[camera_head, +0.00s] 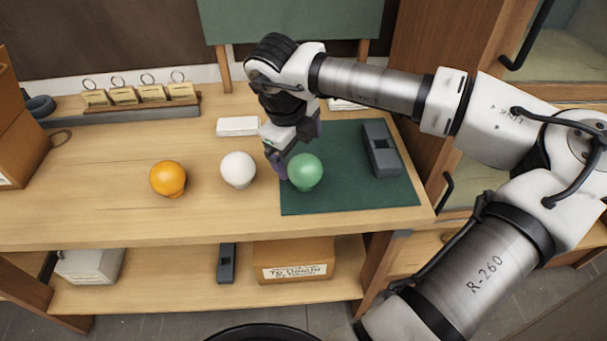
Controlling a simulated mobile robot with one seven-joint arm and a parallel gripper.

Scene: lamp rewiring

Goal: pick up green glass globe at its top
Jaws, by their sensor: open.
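The green glass globe (305,172) stands on the green mat (350,197), near the mat's left edge. My gripper (281,170) points down just left of and behind the globe, with its fingers close to the globe's left side. The globe hides part of the fingers, so I cannot tell if they touch it. My gripper is open and holds nothing that I can see.
A white globe (238,169) stands close left of my gripper, and an orange globe (168,178) farther left. A dark grey device (381,150) lies on the mat's right side. A white box (238,126) lies behind. The bench's left front is clear.

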